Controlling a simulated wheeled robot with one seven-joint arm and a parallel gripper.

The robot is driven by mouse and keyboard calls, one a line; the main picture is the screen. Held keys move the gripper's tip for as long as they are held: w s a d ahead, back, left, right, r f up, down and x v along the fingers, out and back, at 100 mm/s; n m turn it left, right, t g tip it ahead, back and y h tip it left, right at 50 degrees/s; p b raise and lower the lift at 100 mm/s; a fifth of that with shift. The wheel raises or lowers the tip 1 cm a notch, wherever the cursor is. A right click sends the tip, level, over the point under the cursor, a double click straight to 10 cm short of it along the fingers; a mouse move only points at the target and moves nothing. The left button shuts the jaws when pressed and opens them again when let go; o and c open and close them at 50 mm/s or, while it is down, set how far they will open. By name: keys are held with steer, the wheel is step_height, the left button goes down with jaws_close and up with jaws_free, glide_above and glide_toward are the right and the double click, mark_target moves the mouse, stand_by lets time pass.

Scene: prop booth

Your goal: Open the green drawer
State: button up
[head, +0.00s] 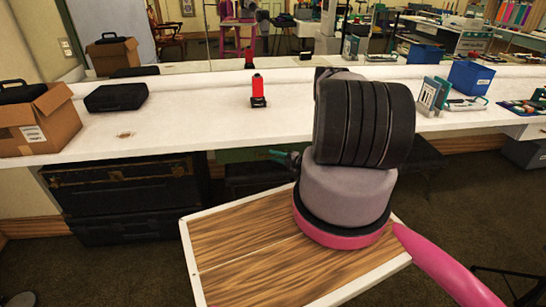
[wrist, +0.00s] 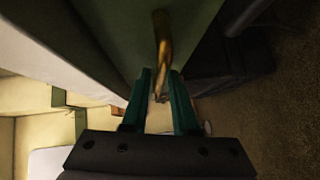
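The green drawer front (head: 250,155) shows as a narrow strip under the white counter in the head view, partly hidden by my arm. In the wrist view the green front (wrist: 120,35) fills the upper middle, with a brass handle (wrist: 162,40) on it. My gripper (wrist: 160,74) has teal fingers that stand apart, one on each side of the handle's lower end. I cannot tell whether either finger touches it. In the head view my gripper (head: 284,157) is small, just below the counter edge by the green front. The handle is hidden there.
The white counter (head: 190,120) runs overhead of the drawer. A black trunk (head: 122,190) stands underneath at left, with a dark stool (head: 425,155) at right. On the counter are a cardboard box (head: 38,122), a black case (head: 116,97) and a red bottle (head: 257,90).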

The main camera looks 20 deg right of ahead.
steer(key=shift+w+a, duration=0.3)
steer(key=shift+w, duration=0.15)
jaws_close()
stand_by(1.2)
